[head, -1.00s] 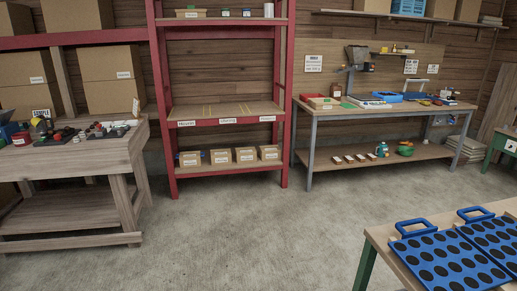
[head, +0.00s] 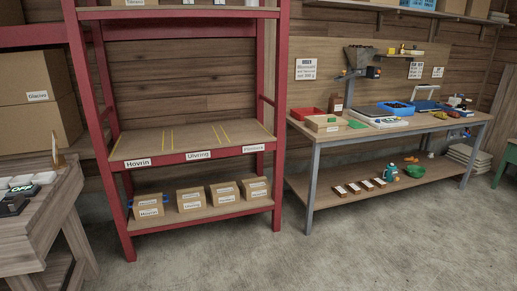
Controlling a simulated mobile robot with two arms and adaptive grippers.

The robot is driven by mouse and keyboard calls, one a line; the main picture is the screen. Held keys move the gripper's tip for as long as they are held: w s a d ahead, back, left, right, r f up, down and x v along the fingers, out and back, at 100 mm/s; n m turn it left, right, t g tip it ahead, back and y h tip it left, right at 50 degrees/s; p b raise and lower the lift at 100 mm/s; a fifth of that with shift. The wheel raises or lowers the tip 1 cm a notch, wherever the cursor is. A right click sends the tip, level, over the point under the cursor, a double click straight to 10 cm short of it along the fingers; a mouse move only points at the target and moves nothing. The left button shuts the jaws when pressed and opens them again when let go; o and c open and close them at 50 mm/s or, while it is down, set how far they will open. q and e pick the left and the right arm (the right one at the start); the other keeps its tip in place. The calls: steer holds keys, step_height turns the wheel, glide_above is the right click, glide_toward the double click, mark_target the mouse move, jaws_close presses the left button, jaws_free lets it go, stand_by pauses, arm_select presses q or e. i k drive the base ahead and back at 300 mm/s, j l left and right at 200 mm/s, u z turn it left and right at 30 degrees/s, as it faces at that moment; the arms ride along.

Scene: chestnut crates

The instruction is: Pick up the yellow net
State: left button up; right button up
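I cannot make out a yellow net in the head view. The yellow marks that show on the middle shelf of the red rack (head: 190,140) are flat lines on the board. Small yellow or orange items lie on the grey-legged workbench (head: 400,128) and around it, too small to tell what they are. Neither of my grippers is in view.
Several labelled cardboard boxes (head: 193,199) stand on the rack's low shelf. A wooden table (head: 40,225) is at the left edge. A scale-like stand (head: 352,85), a red tray (head: 307,114) and a blue tray (head: 397,108) are on the workbench. The concrete floor (head: 300,260) in front is clear.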

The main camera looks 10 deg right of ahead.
mark_target(442, 115)
steer(key=i+l+z, duration=0.1)
steer(key=i+z, duration=0.35)
steer(key=i+j+z, duration=0.1)
steer(key=i+z, duration=0.35)
steer(key=i, duration=0.2)
steer(key=i+j+z, duration=0.25)
steer(key=i+z, duration=0.15)
steer(key=i+l+z, duration=0.15)
steer(key=i+z, duration=0.2)
steer(key=i, duration=0.65)
steer(key=i+j+z, duration=0.1)
steer(key=i+z, duration=0.3)
steer(key=i, duration=0.55)
steer(key=i+u, duration=0.15)
steer(key=i, duration=0.65)
steer(key=i+l+u, duration=0.1)
steer(key=i, duration=0.7)
steer(key=l, duration=0.1)
